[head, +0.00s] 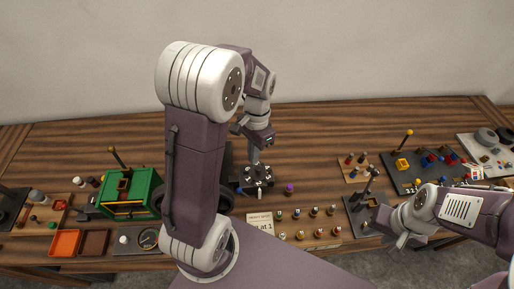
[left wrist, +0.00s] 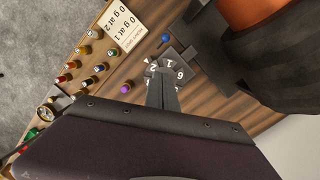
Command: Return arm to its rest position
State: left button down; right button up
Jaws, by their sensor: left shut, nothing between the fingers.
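My left arm rises through the middle of the head view and bends down, with its left gripper (head: 254,158) above a dark numbered dial (head: 256,176). In the left wrist view the left gripper's fingers (left wrist: 162,84) are together, with nothing between them. Their tips overlap the numbered dial (left wrist: 178,64) in that view; I cannot tell whether they touch it. My right gripper (head: 400,240) is low at the right of the head view, near a dark block with a lever (head: 372,185). Its fingers are too unclear to judge.
A printed card (head: 260,222) and a board of several coloured pegs (head: 313,228) lie in front of the dial. A purple knob (head: 289,188) stands beside it. A green box (head: 130,192) and orange tray (head: 65,243) are left. The table's back strip is clear.

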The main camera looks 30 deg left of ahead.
pick_arm(q)
jog(key=s+d+f+n+t+b, duration=0.3)
jog(key=s+d+f+n, duration=0.1)
jog(key=s+f+n, duration=0.1)
jog(key=shift+s+f+b, duration=0.3)
jog(key=shift+s+f, duration=0.1)
jog(key=shift+s, duration=0.2)
